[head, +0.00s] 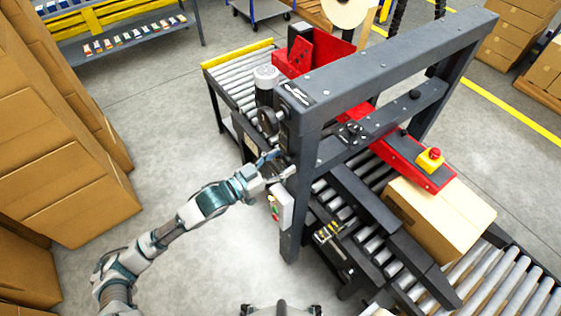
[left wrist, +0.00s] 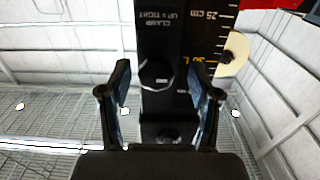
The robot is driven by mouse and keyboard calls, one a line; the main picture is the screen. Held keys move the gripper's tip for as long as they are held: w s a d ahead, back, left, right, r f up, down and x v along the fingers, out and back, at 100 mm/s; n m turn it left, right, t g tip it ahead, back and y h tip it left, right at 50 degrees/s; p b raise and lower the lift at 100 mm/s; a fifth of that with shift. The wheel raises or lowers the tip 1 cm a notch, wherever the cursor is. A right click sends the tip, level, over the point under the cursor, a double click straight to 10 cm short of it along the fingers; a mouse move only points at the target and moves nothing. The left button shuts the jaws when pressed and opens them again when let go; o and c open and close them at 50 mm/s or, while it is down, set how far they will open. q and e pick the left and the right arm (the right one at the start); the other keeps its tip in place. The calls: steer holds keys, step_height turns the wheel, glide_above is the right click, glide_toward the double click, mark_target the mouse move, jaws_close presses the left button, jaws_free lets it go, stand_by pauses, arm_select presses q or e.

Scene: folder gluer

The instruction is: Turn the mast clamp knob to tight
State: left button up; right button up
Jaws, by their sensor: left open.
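The dark mast (head: 306,150) of the machine's frame stands upright in the head view. My left gripper (head: 272,163) is beside its left face. In the left wrist view, a black plate on the mast (left wrist: 172,40) bears the words "CLAMP UP = TIGHT" and a scale marked in cm. A dark knob (left wrist: 156,74) with a pale mark sits below the words. My left gripper (left wrist: 160,100) is open, its two fingers on either side of the knob's lower area in the picture. Contact cannot be told. The knob's exact setting is unclear.
A grey switch box (head: 281,203) hangs below my gripper. Stacked boxes (head: 60,150) stand left; floor between is clear.

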arm_select(q)
steer(key=shift+s+d, duration=0.1)
steer(key=shift+d, duration=0.15)
steer(key=c, duration=1.1)
